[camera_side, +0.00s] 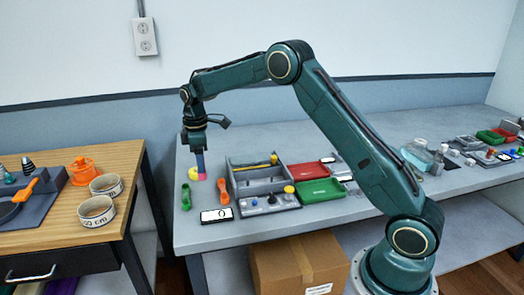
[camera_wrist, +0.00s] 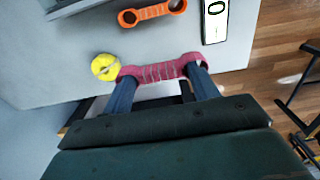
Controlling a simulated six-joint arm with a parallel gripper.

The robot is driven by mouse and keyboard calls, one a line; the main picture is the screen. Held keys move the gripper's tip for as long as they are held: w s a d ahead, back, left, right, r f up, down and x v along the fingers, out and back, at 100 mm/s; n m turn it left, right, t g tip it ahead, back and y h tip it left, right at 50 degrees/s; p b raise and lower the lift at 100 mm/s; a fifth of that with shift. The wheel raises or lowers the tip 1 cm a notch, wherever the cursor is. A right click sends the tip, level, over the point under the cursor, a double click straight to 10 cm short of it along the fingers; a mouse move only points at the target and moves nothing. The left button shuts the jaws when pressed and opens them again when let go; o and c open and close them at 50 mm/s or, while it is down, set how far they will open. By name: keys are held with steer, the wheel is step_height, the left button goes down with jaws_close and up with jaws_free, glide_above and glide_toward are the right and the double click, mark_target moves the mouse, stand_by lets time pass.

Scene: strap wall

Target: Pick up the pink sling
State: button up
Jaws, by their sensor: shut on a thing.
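The pink sling (camera_wrist: 158,72) stretches between my two fingertips in the wrist view, with one end at each finger. My gripper (camera_wrist: 161,78) is shut on it lengthwise, so the fingers stand well apart. In the side view my gripper (camera_side: 200,168) points down near the left end of the grey table. The sling is mostly hidden there by the fingers. I cannot tell whether it is clear of the table.
A yellow round thing (camera_wrist: 105,67) lies beside the sling's left end. An orange sling (camera_side: 223,192) and a green sling (camera_side: 186,197) lie nearby. A white display device (camera_side: 216,215) is in front. A grey tray (camera_side: 232,178) stands to the right.

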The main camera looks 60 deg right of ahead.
step_height(320, 180, up, 10)
stand_by(0.4)
stand_by(0.5)
steer(key=s+d+f+m, duration=1.2)
steer(key=d+m, duration=0.1)
steer(key=m, duration=0.5)
steer(key=shift+s+f, duration=0.15)
steer(key=shift+s, duration=0.15)
steer(key=shift+d+f, duration=0.1)
steer(key=shift+f, duration=0.05)
